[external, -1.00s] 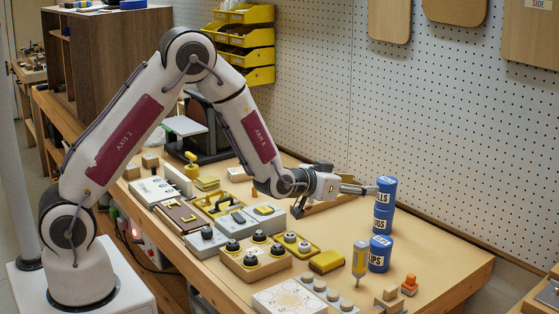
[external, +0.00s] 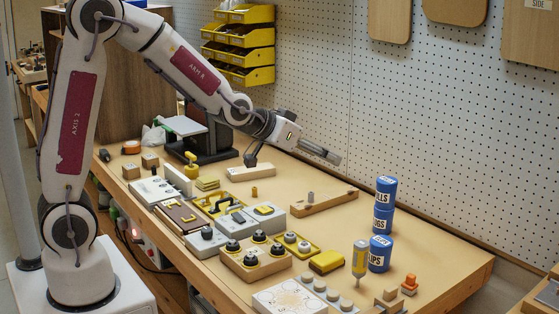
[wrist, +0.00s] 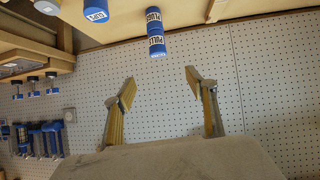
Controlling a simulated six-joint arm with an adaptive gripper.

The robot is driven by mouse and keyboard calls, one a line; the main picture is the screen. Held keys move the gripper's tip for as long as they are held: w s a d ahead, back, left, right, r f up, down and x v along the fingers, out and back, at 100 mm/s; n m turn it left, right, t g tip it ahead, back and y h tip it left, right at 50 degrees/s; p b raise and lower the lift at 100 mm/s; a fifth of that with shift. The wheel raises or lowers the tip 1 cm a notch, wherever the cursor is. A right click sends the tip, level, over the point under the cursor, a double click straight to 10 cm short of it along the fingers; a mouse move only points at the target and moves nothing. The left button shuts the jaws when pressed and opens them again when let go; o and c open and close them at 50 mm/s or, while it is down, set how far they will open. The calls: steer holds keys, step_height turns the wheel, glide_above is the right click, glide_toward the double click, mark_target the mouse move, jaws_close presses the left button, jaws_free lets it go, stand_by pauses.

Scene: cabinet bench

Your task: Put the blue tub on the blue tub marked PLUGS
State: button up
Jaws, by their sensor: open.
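In the external view the blue tub marked PULLS (external: 386,188) stands upright on the blue tub marked PLUGS (external: 383,218), at the right of the bench. Their labels are partly cut off there. The wrist view shows PULLS (wrist: 156,46) and PLUGS (wrist: 153,17) upside down, stacked end to end. A third blue tub, marked CLIPS (external: 379,254), stands just in front of the stack; it also shows in the wrist view (wrist: 95,9). My gripper (external: 294,157) is open and empty, up and left of the stack, clear of it. Its spread fingers show in the wrist view (wrist: 160,78).
A pegboard wall (external: 440,140) runs behind the bench. A long wooden block with a peg (external: 323,203) lies left of the stack. Several boxes and knobs fill the front left. The bench's right end is mostly clear.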

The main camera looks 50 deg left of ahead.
steer(key=s+a+r+g, duration=0.1)
steer(key=s+a+g, duration=0.1)
steer(key=s, duration=1)
steer(key=s+a+r+g, duration=0.1)
steer(key=s+a+g, duration=0.1)
steer(key=s, duration=1)
steer(key=s+a+r+g+y, duration=0.1)
steer(key=s+a+g, duration=0.1)
steer(key=s, duration=1)
steer(key=shift+a+r, duration=0.15)
steer(key=shift+a, duration=0.4)
